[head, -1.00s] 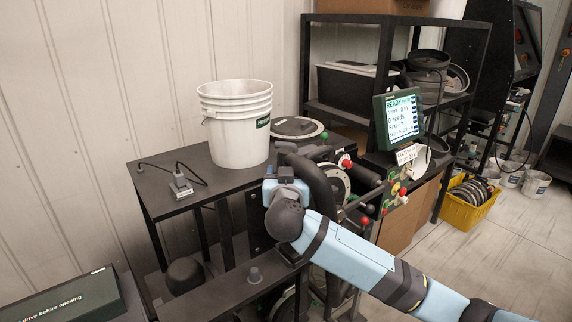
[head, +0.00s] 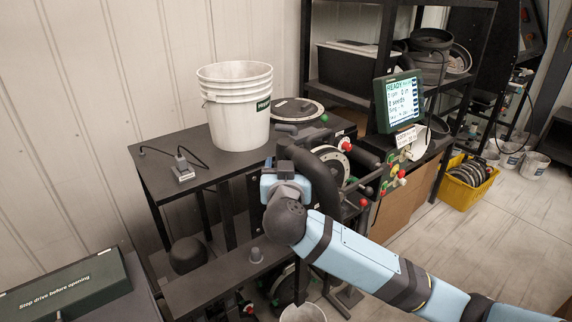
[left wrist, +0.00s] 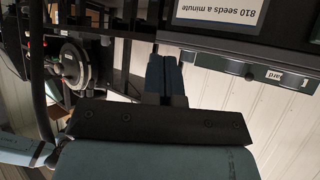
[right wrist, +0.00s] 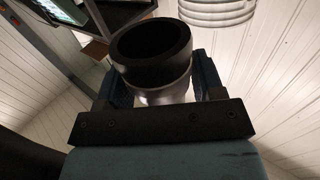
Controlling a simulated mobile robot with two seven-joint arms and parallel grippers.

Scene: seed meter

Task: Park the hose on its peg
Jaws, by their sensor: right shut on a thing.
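My right gripper (head: 284,170) is in front of the seed meter stand, beside the thick black hose (head: 322,185) that arches down there. In the right wrist view, my right gripper (right wrist: 163,85) is shut on the hose's end, a round black open cuff (right wrist: 150,45) with a pale grey part below it.
A white bucket (head: 237,108) stands on the black bench (head: 190,196), with a small switch box (head: 182,170) and cable. A lit screen (head: 399,103) and knobbed panel are to the right. A dark green box (head: 65,290) is at lower left. Open floor lies at right.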

